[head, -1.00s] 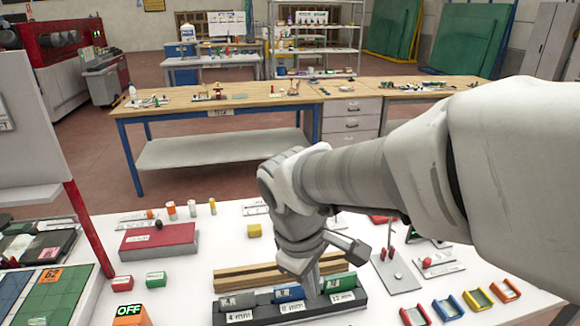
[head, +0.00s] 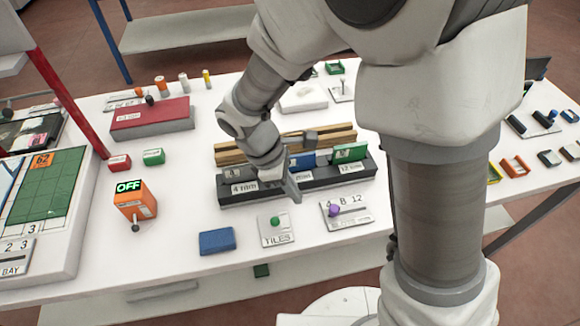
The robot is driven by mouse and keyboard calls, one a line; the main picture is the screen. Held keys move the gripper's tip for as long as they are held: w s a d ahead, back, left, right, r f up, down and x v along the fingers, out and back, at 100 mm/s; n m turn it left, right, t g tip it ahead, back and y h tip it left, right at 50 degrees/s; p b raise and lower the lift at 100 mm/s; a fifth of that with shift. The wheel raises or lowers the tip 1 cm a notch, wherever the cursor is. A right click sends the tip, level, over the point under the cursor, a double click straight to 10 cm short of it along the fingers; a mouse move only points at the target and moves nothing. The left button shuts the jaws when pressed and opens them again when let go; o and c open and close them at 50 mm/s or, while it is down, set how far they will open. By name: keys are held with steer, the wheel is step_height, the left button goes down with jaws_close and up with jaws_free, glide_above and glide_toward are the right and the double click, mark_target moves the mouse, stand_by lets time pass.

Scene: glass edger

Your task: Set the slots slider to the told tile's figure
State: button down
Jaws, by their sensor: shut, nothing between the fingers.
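The slider plate marked 4, 8, 12 (head: 352,217) lies at the front of the white table. Its purple knob (head: 334,211) sits at the left end, by the 4; the small lower lettering is too blurred to read. Behind it a dark rack (head: 225,197) has slots labelled 4 mm, 8 mm (partly hidden) and 12 mm. A grey tile (head: 232,173) stands in the left slot, a blue tile (head: 303,161) in the middle and a green tile (head: 350,153) on the right. My gripper (head: 295,196) is shut and empty, pointing down at the rack's front edge, left of and behind the knob.
A TILES plate (head: 277,238) with a green knob is left of the slider. A blue block (head: 217,241) and an orange OFF box (head: 134,205) with a small lever stand further left. Wooden strips (head: 228,153) lie behind the rack. The table front right of the slider is clear.

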mark_target(334, 200)
steer(key=x, duration=0.4)
steer(key=d, duration=0.2)
steer(key=shift+d+r, duration=0.1)
steer(key=shift+d, duration=0.9)
steer(key=shift+w+d, duration=0.2)
steer(key=shift+d, duration=0.65)
steer(key=shift+w+d, duration=0.25)
steer(key=shift+d, duration=0.6)
steer(key=shift+a, duration=0.15)
